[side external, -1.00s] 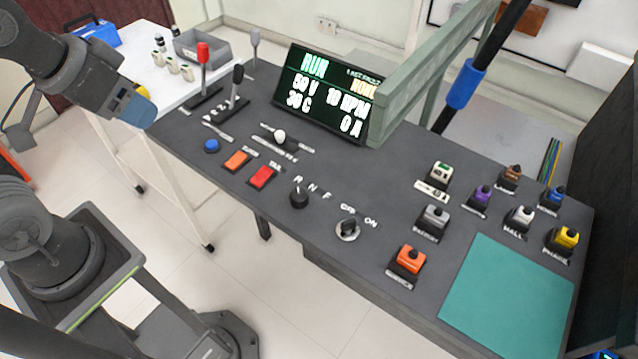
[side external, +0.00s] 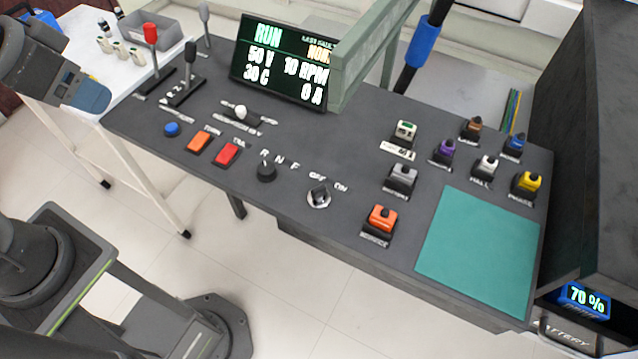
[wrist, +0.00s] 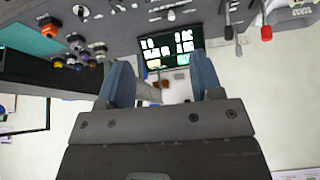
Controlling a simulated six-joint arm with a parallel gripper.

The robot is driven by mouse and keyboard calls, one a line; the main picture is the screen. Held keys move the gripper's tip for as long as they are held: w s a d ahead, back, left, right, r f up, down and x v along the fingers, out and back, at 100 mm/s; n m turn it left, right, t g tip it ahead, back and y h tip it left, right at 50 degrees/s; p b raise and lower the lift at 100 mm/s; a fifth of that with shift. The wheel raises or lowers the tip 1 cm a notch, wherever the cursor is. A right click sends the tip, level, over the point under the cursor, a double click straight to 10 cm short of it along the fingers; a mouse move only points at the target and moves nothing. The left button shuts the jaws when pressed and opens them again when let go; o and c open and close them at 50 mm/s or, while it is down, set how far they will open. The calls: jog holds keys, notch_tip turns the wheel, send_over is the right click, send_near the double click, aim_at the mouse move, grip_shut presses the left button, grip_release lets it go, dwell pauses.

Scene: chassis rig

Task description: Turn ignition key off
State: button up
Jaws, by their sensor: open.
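The ignition key switch (side external: 319,194) is a round silver switch with a dark centre, near the front edge of the dark console (side external: 350,150). OFF and ON labels sit just behind it. The key's exact angle is too small to tell. It also seems to show as a small silver round at the top left of the wrist view (wrist: 81,11). My gripper (side external: 92,97) is at the upper left, over the white side table and well away from the key. In the wrist view my gripper (wrist: 162,76) has its two blue fingers apart with nothing held between them.
A black R/N/F knob (side external: 266,172) is left of the key. An orange connector (side external: 381,219) and a teal mat (side external: 480,250) are to its right. Levers (side external: 187,75) and a RUN display (side external: 284,62) rise at the back. A green-grey beam (side external: 375,50) overhangs the console.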

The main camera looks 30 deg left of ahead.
jog(key=w+d+m+g, duration=0.1)
jog(key=w+d+m, duration=0.4)
jog(key=w+m, duration=0.1)
jog(key=m+g, duration=0.4)
jog(key=m, duration=1.3)
send_over(319, 188)
notch_tip(319, 188, down, 13)
notch_tip(319, 188, down, 14)
jog(key=shift+r, duration=0.25)
jog(key=c, duration=0.9)
